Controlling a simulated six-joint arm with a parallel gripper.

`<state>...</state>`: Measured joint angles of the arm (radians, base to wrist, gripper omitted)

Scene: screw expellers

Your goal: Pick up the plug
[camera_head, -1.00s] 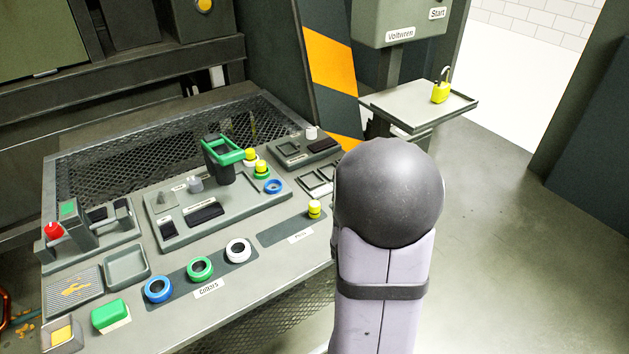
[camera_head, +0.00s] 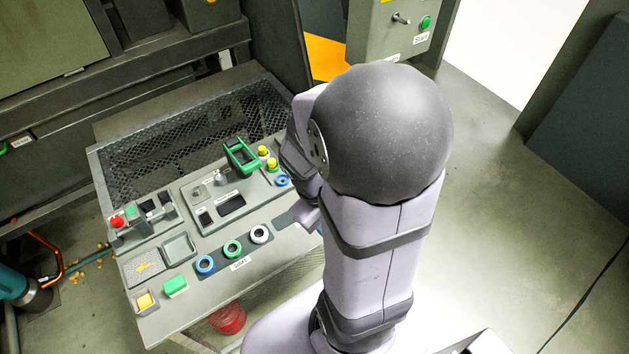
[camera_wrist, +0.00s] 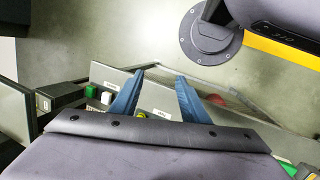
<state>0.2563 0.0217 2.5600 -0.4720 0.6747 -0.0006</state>
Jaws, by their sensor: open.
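The single yellow plug is hidden behind my arm in the head view. In the wrist view a small yellow-green top, which looks like the plug (camera_wrist: 141,115), shows low between the fingers, nearer the left one, beside a white label. My gripper (camera_wrist: 160,76) has its two blue fingers spread apart with nothing between their tips. In the head view the fingers cannot be made out behind my arm. Two other yellow pieces (camera_head: 267,158) stand on the raised panel beside a green handle (camera_head: 241,157).
The sloped console (camera_head: 184,316) holds a row of rings (camera_head: 232,249), a green block (camera_head: 175,286), a red button (camera_head: 117,221) and an empty tray (camera_head: 179,248). A red bucket (camera_head: 228,319) stands below. A Start box (camera_head: 392,40) stands behind my arm.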

